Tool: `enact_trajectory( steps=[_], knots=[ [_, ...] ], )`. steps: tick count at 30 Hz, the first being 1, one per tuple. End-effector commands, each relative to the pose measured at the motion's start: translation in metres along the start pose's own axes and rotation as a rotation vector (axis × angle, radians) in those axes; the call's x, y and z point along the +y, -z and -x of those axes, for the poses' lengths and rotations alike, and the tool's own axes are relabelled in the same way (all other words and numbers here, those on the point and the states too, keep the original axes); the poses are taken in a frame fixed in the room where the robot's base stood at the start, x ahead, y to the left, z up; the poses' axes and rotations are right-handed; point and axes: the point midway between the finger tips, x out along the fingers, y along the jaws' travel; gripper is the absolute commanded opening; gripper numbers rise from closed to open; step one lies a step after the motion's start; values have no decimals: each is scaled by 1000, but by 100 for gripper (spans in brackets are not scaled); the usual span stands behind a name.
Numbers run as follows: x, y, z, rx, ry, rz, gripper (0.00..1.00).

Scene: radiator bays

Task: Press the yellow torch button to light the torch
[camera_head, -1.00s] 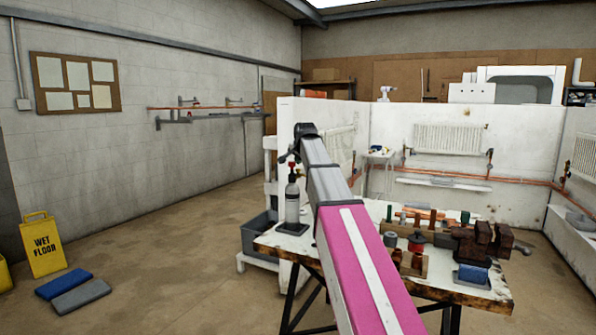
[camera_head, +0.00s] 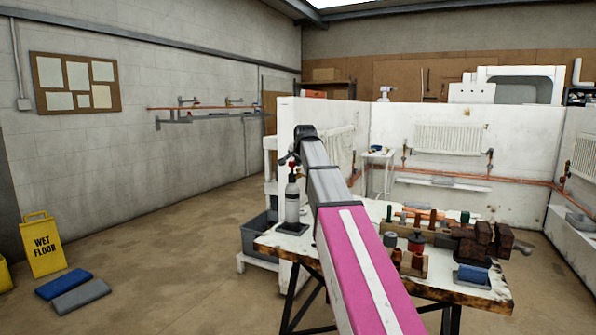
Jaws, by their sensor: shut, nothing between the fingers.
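The torch (camera_head: 292,204) is a grey upright cylinder with a red part near its top and a dark head. It stands on a dark base at the left corner of the workbench. The yellow button cannot be made out at this size. My arm reaches away from the camera, and its dark end bends down over the torch. My gripper (camera_head: 295,151) is small and dark, shut and empty, right at the torch head. Whether it touches the head or the button cannot be told. No flame is visible.
The workbench (camera_head: 350,248) holds several tools and fittings, a rusty vice (camera_head: 484,241) and a blue sponge (camera_head: 473,273) at right. White bay walls with radiators stand behind.

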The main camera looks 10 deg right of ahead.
Motion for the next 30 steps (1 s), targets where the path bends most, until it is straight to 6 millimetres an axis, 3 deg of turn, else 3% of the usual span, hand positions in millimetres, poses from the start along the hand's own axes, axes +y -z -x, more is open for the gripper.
enact_trajectory(
  steps=[30],
  knots=[
    [5,-5,-6,-1,-1,0,0]
  ],
)
